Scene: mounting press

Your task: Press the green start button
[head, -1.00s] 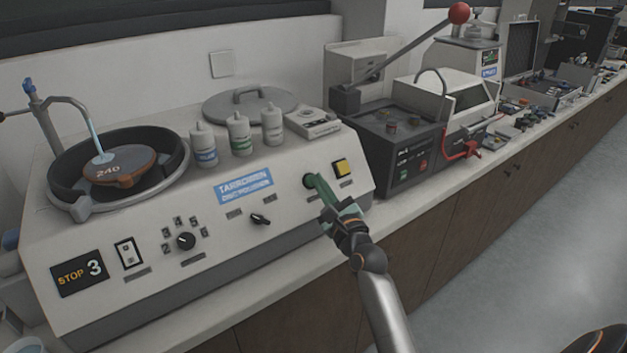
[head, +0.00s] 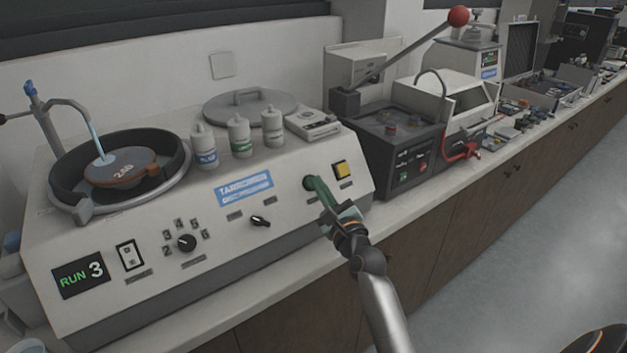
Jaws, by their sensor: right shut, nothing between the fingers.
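My right gripper (head: 318,188) is shut and empty. Its green fingers reach up to the green button and cover part of it; the tips look to be at the button, though exact contact is hard to see. The small display (head: 81,275) at the panel's lower left reads "RUN 3" with RUN in green. My left gripper is not in view.
A brown-topped disc (head: 120,170) sits in the round bowl under a tap. Several white bottles (head: 239,136) stand on the machine's top. A dark device (head: 395,150) with a red-ball lever behind it stands right of the machine.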

